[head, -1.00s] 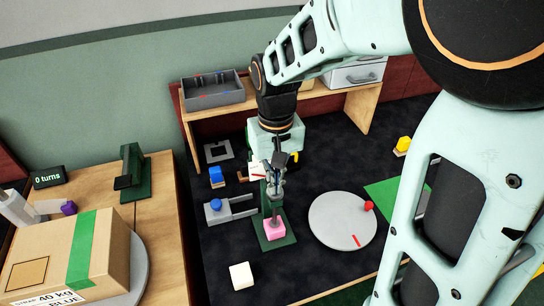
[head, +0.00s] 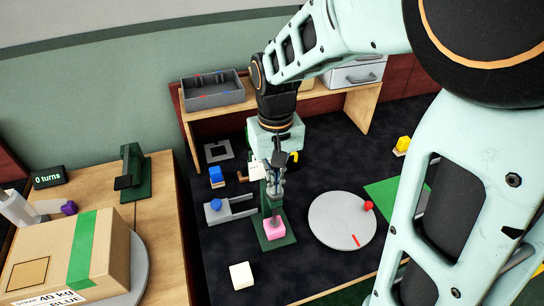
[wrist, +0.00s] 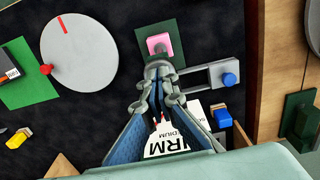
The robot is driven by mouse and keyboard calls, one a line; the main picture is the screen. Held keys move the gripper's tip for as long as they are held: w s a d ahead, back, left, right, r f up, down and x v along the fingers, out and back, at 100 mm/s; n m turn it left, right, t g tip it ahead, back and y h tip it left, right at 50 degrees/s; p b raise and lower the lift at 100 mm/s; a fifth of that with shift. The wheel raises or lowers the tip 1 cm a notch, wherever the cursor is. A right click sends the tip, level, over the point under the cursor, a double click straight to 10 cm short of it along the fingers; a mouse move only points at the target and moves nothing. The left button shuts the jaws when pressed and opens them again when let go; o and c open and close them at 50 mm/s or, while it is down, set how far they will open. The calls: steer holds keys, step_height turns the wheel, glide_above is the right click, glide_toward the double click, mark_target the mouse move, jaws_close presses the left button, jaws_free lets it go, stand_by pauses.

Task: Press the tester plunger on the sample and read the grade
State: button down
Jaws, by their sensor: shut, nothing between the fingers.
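A pink sample block (head: 275,229) sits on the dark green base plate (head: 290,239) of the tester; it also shows in the wrist view (wrist: 166,40). My gripper (head: 275,190) is shut and empty, pointing down above the block, at the tester's grey plunger. In the wrist view my closed fingertips (wrist: 158,68) cover most of the plunger, so contact is hard to judge. A white grade card (wrist: 178,146) shows "FIRM" and "MEDIUM" and part of another word. A little red shows between the fingers; which grade it marks is hidden.
A grey slotted fixture (head: 240,209) with a blue knob stands left of the tester. A round grey disc (head: 335,225) with a red knob lies to the right. A white block (head: 242,275) lies in front, with clear dark mat around it.

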step_height(320, 180, up, 8)
steer(key=p, duration=0.6)
steer(key=shift+r, duration=0.2)
steer(key=shift+s, duration=0.1)
